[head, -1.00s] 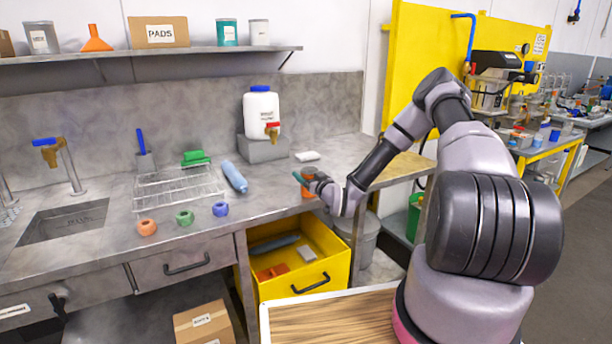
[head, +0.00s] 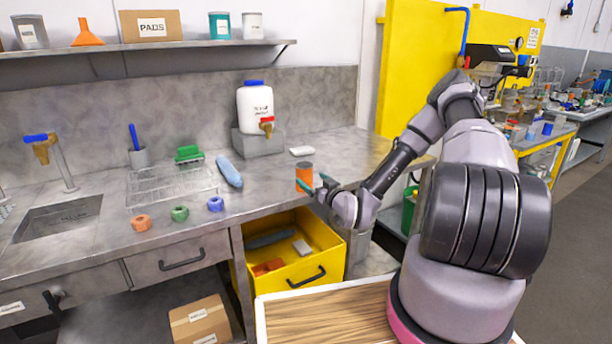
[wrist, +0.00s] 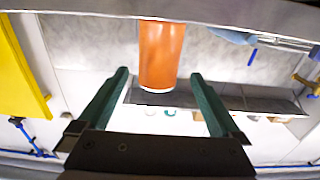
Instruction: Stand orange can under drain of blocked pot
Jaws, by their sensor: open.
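The orange can (head: 305,177) stands upright on the steel counter near its front edge, and it shows upside down in the wrist view (wrist: 161,55). My gripper (head: 319,185) is open and empty, close to the can on its right side in the head view. In the wrist view my two green fingers (wrist: 159,78) point toward the can, which appears between and beyond their tips. I cannot tell whether either finger touches it. A white jug (head: 256,108) with a blue lid and a red-handled tap stands on a grey block. I cannot tell which vessel is the blocked pot.
An open yellow drawer (head: 322,272) lies below the can. A yellow panel (head: 415,70) and machine (head: 490,60) stand at the right.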

